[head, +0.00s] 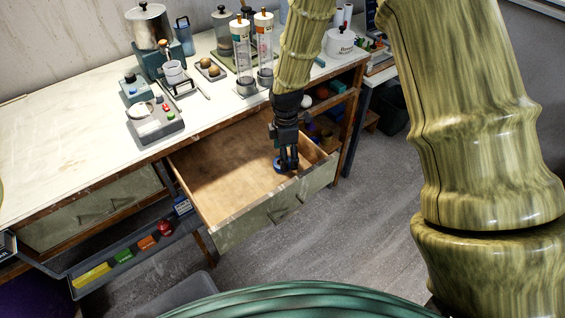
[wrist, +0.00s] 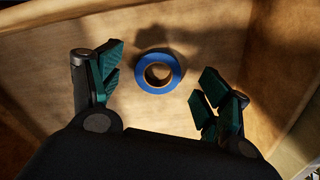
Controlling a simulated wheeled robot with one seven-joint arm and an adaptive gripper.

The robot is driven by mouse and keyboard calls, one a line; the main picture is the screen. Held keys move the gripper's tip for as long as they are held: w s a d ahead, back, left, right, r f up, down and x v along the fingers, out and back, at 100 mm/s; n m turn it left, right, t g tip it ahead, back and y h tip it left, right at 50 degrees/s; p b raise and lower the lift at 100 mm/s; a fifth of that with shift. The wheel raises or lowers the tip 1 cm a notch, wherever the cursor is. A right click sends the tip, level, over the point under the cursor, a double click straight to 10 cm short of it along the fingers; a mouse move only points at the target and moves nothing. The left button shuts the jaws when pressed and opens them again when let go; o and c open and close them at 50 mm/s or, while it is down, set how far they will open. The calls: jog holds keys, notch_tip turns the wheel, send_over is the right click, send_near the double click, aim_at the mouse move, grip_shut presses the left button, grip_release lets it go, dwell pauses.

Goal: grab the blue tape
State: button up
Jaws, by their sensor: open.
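The blue tape (wrist: 174,85) is a roll lying flat on the wooden floor of an open drawer (head: 222,172). In the wrist view it sits between and a little beyond my fingertips, and neither finger touches it. In the head view the tape (head: 278,165) is partly hidden behind my gripper (head: 288,162), which reaches down into the drawer near its right front corner. In the wrist view my gripper (wrist: 160,92) is open and empty, with one finger to each side of the tape.
The drawer's front panel (head: 270,210) and side walls stand around my gripper. The worktop (head: 75,140) above carries a grey device (head: 155,122), clear cylinders (head: 264,50) and a metal pot (head: 150,27). A lower tray (head: 130,255) holds coloured blocks. The drawer's left part is bare.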

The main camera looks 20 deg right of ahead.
jog(key=shift+f, duration=1.3)
jog(key=shift+c, duration=0.4)
jog(key=c, duration=0.9)
jog(key=shift+c, duration=0.2)
jog(key=shift+r, duration=0.1)
